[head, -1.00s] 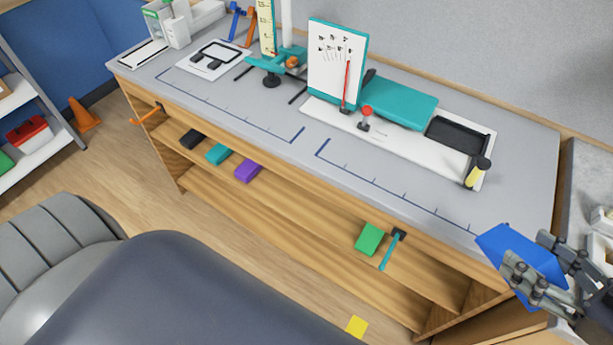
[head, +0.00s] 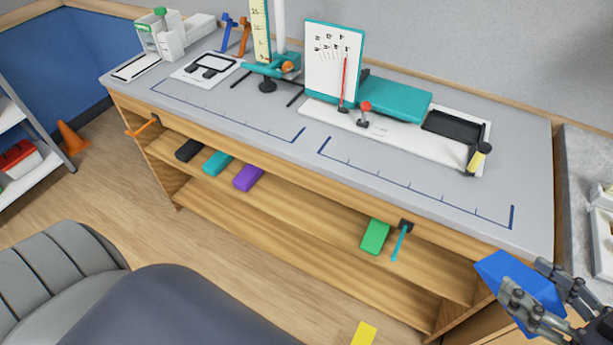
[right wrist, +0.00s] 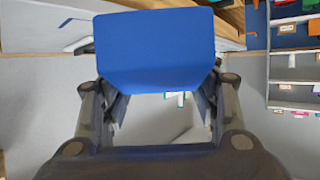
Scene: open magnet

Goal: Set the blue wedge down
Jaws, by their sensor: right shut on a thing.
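The blue wedge (head: 512,281) is a solid blue block held by my right gripper (head: 536,296) at the lower right of the head view. The gripper is shut on it, with a finger on either side. The wedge appears in front of the bench's right end; I cannot tell its exact height against the top. In the right wrist view the wedge (right wrist: 155,45) fills the top middle between the fingers of my right gripper (right wrist: 155,95). My left gripper is not in view.
The grey bench top (head: 415,185) has clear room along its front, with blue corner markings. A teal device (head: 395,100) with a dial board stands behind. Below, a shelf holds green (head: 375,236) and purple (head: 248,177) blocks. A yellow piece (head: 364,333) lies on the floor.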

